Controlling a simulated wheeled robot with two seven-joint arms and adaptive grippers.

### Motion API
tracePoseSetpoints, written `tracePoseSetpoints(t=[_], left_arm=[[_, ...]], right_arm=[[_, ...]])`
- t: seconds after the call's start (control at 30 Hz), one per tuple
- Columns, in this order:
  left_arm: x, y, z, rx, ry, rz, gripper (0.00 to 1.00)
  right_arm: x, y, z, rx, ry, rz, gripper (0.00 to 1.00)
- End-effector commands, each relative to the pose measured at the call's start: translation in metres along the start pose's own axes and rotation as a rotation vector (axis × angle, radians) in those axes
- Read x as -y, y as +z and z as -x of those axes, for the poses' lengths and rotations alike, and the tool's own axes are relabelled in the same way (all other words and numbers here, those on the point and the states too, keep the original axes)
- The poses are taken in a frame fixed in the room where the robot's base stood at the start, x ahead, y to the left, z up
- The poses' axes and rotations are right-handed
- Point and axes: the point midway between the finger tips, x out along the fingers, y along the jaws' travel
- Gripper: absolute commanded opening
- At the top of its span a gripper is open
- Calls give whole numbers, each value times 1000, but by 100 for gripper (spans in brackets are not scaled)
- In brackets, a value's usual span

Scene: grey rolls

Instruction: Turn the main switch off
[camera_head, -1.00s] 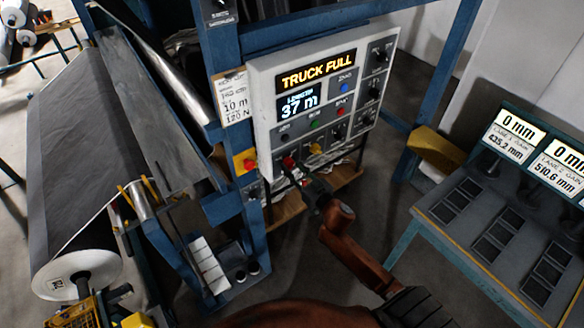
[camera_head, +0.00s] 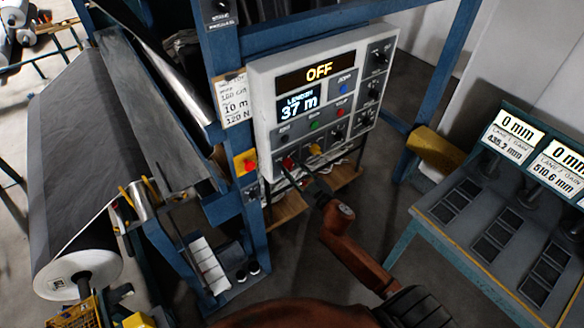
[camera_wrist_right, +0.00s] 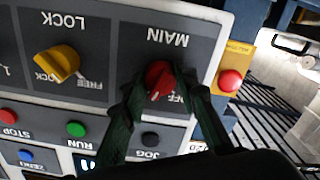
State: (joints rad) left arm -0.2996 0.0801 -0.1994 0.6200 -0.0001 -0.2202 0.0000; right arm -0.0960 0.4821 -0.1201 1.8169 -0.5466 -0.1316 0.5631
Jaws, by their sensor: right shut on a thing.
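The main switch (camera_wrist_right: 158,76) is a red rotary knob under the label MAIN in the right wrist view, upside down there. It also shows at the lower left of the white control panel (camera_head: 262,100) in the head view. My right gripper (camera_wrist_right: 155,88) is shut on the red knob, with a dark green finger on either side of it. In the head view my right gripper (camera_head: 302,172) reaches the panel's lower left corner. The upper display (camera_head: 319,71) reads OFF and the lower display (camera_head: 298,105) reads 37 m. My left gripper is not in view.
A yellow LOCK knob (camera_wrist_right: 57,64) sits beside the main switch. A red button on a yellow plate (camera_head: 246,162) is on the blue post. A large grey roll (camera_head: 75,170) lies at left. A console with several displays (camera_head: 490,200) stands at right.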

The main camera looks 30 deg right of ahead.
Motion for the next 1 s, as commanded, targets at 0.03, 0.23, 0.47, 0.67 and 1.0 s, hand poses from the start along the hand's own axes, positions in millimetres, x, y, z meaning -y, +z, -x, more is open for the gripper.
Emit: tracePoseSetpoints(t=[0.03,0.23,0.47,0.67,1.0], left_arm=[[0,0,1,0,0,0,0],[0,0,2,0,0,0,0],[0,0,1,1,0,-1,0],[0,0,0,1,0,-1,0],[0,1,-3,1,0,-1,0]], right_arm=[[0,0,0,1,0,43,3],[0,0,0,1,0,234,3],[-1,1,0,1,-1,454,3],[-1,1,0,1,-1,644,3],[-1,0,0,1,-1,931,3]])
